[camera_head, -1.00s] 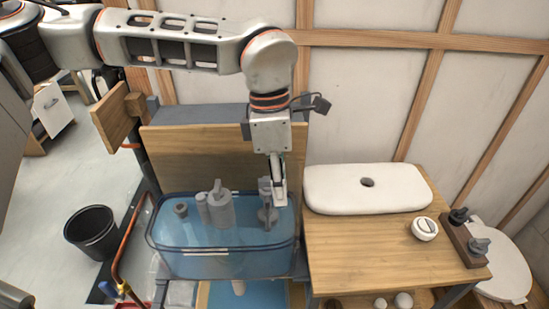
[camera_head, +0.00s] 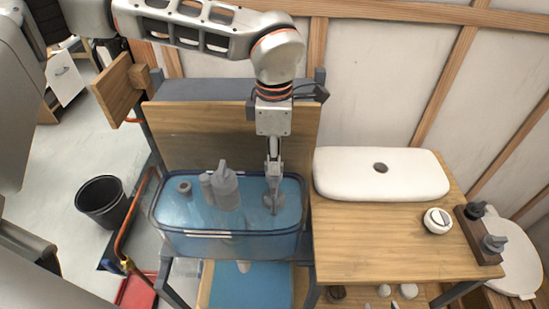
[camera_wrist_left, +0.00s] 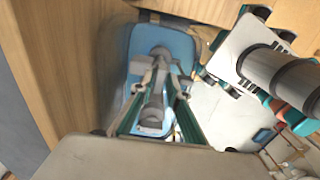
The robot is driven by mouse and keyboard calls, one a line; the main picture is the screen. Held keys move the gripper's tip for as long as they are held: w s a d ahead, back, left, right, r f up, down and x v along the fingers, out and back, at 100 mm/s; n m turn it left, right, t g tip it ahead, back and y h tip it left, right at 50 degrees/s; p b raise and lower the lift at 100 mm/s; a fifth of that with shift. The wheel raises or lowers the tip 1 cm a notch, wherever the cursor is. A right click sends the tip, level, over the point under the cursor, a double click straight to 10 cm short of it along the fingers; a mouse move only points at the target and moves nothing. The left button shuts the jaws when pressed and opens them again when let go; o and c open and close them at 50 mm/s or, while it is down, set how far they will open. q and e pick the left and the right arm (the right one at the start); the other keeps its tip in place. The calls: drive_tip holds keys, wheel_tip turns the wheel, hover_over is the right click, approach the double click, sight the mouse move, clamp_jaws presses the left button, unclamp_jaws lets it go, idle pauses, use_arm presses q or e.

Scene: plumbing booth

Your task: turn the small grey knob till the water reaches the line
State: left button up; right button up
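The clear blue water tank (camera_head: 215,246) stands left of the wooden counter. Inside it are a grey flush valve (camera_head: 226,190) in the middle and a slimmer grey fill valve (camera_head: 270,203) at the right end. My left gripper (camera_head: 274,178) points down over the right end, at the fill valve. In the left wrist view, the fingers (camera_wrist_left: 160,75) of this gripper stand apart, one on each side of a grey part. Whether they touch it is unclear, and the small knob cannot be made out. A pale line mark (camera_head: 207,235) shows on the tank's front. My right gripper is out of view.
A wooden panel (camera_head: 190,135) rises behind the tank. A black bucket (camera_head: 102,203) stands on the floor at left.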

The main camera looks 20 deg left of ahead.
use_arm(q)
drive_tip(key=shift+c, duration=0.4)
clamp_jaws()
drive_tip(key=shift+f+n, duration=0.1)
drive_tip(key=shift+n, duration=0.9)
drive_tip(key=shift+n+b, duration=0.35)
drive_tip(key=shift+n, duration=0.65)
